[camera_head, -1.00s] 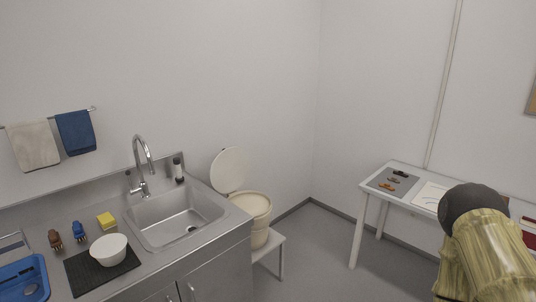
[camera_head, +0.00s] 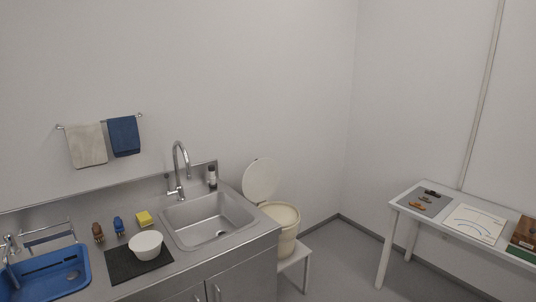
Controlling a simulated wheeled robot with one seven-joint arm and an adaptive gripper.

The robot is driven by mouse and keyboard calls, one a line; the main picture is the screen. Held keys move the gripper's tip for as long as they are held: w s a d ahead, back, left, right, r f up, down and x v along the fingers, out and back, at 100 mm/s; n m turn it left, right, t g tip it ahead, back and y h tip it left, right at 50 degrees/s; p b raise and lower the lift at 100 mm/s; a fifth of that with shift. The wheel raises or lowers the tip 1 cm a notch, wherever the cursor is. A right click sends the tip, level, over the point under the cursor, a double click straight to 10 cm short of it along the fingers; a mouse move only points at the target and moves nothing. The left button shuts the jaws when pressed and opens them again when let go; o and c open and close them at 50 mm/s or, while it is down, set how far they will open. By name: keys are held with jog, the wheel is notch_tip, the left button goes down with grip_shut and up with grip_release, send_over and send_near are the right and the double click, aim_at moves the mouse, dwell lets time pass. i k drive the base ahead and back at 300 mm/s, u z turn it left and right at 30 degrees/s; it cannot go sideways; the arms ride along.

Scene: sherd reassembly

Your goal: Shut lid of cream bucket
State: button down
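The cream bucket (camera_head: 288,231) stands on a low white stool, just right of the sink counter. Its round cream lid (camera_head: 262,179) is open, standing up nearly vertical at the back left of the rim. The bucket's mouth is uncovered; its contents cannot be made out. My gripper is not in view.
The steel counter with a sink (camera_head: 208,220) and tap (camera_head: 178,170) lies left of the bucket. The low stool (camera_head: 297,256) bears the bucket. A white table (camera_head: 430,213) with sherds and a paper sheet stands at the right. Floor (camera_head: 345,265) between stool and table is clear.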

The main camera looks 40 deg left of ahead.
aim_at(260, 179)
jog(key=u, duration=0.05)
jog(key=i, duration=1.6)
jog(key=u, duration=1.05)
jog(key=i, duration=0.9)
jog(key=u, duration=0.95)
